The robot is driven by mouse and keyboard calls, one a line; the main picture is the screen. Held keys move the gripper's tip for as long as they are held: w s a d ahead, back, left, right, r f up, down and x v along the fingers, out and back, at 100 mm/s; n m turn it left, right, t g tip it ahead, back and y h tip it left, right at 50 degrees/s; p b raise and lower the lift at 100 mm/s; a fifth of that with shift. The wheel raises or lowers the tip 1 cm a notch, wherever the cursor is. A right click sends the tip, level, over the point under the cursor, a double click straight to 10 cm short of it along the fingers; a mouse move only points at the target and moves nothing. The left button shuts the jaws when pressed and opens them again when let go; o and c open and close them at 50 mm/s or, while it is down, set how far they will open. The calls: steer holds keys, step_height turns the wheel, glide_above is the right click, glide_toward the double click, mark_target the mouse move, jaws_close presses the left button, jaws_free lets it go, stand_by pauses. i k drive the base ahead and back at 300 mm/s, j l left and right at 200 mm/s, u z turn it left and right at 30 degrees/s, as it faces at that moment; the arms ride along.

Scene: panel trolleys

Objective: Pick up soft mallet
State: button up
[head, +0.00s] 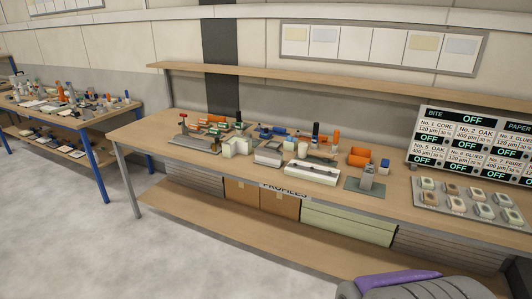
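No thing that I can surely tell as the soft mallet shows in the head view. Several small tools and blocks stand and lie close together on the long wooden bench (395,180), too small to tell apart. Among them are an orange and green item (212,119) lying at the back left and a blue and black upright item (315,131). An upright orange piece (336,136) stands to its right. I cannot tell whether any of these is a mallet. My gripper is not in view.
An orange bin (359,157) and a grey block on a green mat (367,176) sit mid-bench. A sign board (470,140) and a button panel (468,200) are at the right. A second cluttered table (80,108) stands at the left. The floor (80,220) in front is clear.

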mark_target(304, 151)
steer(key=i+l+u, duration=0.2)
steer(key=i, duration=0.45)
steer(key=i+l+u, duration=0.15)
steer(key=i+l, duration=0.15)
steer(key=i, duration=0.35)
steer(key=i+l+u, duration=0.2)
steer(key=i+l, duration=0.2)
steer(key=i, duration=0.2)
steer(key=i+l+u, duration=0.15)
steer(key=i+l, duration=0.35)
steer(key=i+j, duration=0.05)
steer(key=i, duration=0.05)
